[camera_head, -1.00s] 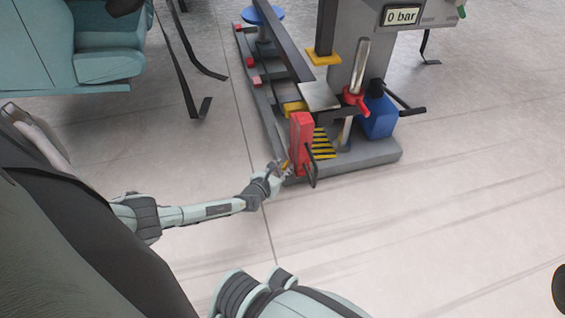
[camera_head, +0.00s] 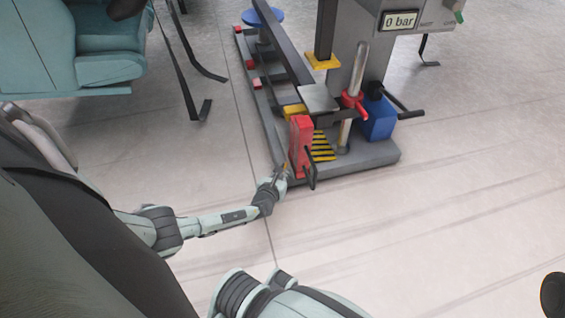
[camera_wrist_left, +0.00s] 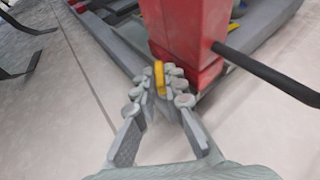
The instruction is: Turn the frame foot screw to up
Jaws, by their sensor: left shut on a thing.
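A small upright yellow piece, which looks like the frame foot screw (camera_wrist_left: 160,77), stands at the foot of the red block. It is tiny in the head view (camera_head: 286,167). My left gripper (camera_head: 282,172) is at the near left corner of the grey base frame, beside the red block. In the left wrist view the left gripper (camera_wrist_left: 162,88) is shut with its fingertips around the yellow piece. The fingers hide the piece's lower part. My right gripper is not in view.
The red block (camera_head: 302,148) with a black bar handle (camera_head: 311,170) stands right beside the left gripper. The grey base frame (camera_head: 372,158) carries a blue box (camera_head: 379,120) and a red-handled post. A teal seat (camera_head: 105,65) is at upper left. The floor in front is clear.

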